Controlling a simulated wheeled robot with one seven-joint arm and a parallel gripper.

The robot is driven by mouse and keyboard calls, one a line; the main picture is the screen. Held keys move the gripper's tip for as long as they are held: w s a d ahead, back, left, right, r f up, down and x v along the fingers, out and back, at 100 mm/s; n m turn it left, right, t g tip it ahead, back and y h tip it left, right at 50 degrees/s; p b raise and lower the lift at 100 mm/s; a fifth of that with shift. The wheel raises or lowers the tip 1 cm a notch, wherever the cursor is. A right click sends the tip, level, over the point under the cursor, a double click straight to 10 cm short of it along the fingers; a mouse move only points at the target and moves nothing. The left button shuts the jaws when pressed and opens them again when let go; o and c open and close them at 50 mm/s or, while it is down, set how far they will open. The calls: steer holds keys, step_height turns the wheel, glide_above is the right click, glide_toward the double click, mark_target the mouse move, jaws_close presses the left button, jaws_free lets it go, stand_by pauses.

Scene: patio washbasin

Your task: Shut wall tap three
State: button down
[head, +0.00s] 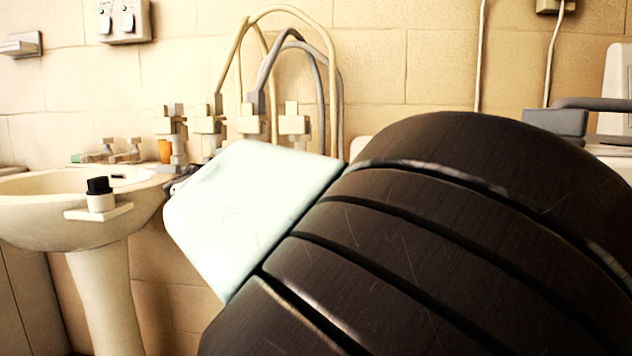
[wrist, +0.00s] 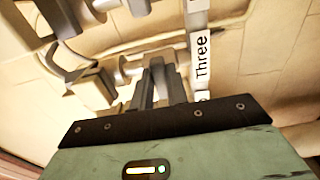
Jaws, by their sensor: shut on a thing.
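In the wrist view, a white label reading "Three" (wrist: 203,58) hangs just right of my gripper (wrist: 157,72). My gripper's grey fingers are shut on a part of wall tap three (wrist: 130,69), beside this label. The fingers hide most of the gripped part, so the handle's angle is unclear. In the head view, my arm's pale wrist and dark links cover the right and middle. The gripper's fingertips are hidden there. Several wall taps (head: 208,122) stand in a row behind the wrist, and I cannot tell there which is three.
A pedestal washbasin (head: 40,228) stands at the left, with a black-capped white container (head: 100,194) on a small ledge at its edge. An orange cup (head: 165,151) is near the taps. Grey and cream hoses (head: 330,75) arch above the taps. Another tap (wrist: 85,82) is close left of the fingers.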

steer(key=shift+f, duration=0.1)
stand_by(0.3)
steer(key=c, duration=1.4)
jaws_free()
steer(key=shift+r+p, duration=0.2)
steer(key=shift+p, duration=0.1)
